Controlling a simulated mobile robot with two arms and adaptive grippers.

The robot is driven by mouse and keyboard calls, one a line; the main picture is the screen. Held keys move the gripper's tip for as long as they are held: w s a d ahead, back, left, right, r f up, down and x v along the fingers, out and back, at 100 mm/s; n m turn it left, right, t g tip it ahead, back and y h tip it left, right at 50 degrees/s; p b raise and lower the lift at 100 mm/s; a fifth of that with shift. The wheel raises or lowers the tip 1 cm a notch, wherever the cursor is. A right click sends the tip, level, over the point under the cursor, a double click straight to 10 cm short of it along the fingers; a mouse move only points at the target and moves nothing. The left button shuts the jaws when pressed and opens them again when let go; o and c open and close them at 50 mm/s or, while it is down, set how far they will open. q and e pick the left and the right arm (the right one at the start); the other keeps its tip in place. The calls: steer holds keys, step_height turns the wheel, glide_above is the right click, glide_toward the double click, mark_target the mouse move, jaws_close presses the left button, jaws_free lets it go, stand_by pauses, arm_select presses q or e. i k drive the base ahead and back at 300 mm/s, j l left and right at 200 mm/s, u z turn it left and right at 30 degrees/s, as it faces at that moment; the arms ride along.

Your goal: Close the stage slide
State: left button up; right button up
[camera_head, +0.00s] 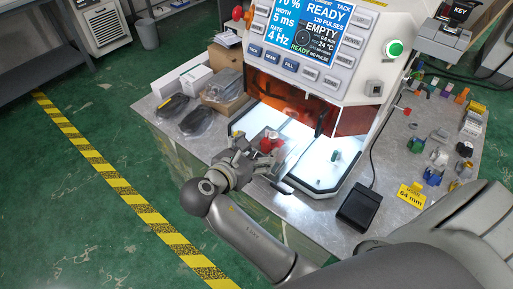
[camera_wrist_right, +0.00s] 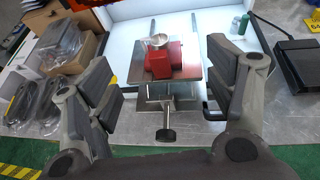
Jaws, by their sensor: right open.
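The stage slide is a flat metal plate (camera_wrist_right: 190,72) on two rails, standing out at the front of the lit machine chamber (camera_head: 318,172). It carries a red fixture (camera_wrist_right: 172,60) with a small silver round part (camera_wrist_right: 158,41) on top; the red fixture also shows in the head view (camera_head: 268,144). A dark T-shaped handle (camera_wrist_right: 166,133) sticks out at the plate's front edge. My right gripper (camera_head: 246,160) is open at the front of the slide. In the wrist view its fingers (camera_wrist_right: 168,90) stand wide apart on either side of the plate and handle, holding nothing. My left gripper is not in view.
A black pedal (camera_head: 359,207) stands on the bench right of the chamber. Dark packaged items (camera_head: 196,121) and a cardboard box (camera_head: 224,88) lie to the left. A small green cylinder (camera_wrist_right: 235,25) stands in the chamber. Small coloured parts and a yellow tag (camera_head: 411,196) are at right.

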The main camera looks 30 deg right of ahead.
mark_target(278, 172)
steer(key=z, duration=1.05)
